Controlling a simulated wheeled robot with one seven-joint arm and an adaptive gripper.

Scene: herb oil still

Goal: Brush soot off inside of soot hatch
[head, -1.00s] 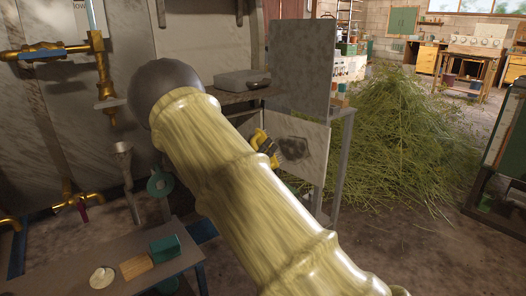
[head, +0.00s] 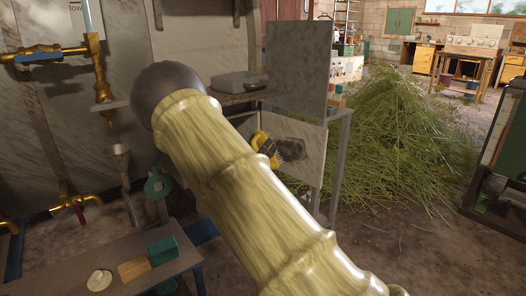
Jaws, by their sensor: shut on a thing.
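The soot hatch shows as a pale open door panel (head: 312,172) low at centre, hanging below a grey panel. A dark soot patch (head: 300,134) marks its face. My gripper (head: 266,145), yellow and black, shows just past my large pale arm link, which hides most of it. It is shut on a brush (head: 291,151) whose dark bristles fan out over the hatch face, close to or touching it at the lower part of the soot. The brush handle is hidden.
A grey panel (head: 297,70) stands above the hatch, beside a shelf with a grey box (head: 238,83). A metal frame leg (head: 339,165) stands right of it. A herb heap (head: 400,140) lies behind. A low table (head: 185,262) is at lower left, brass taps (head: 100,70) further left.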

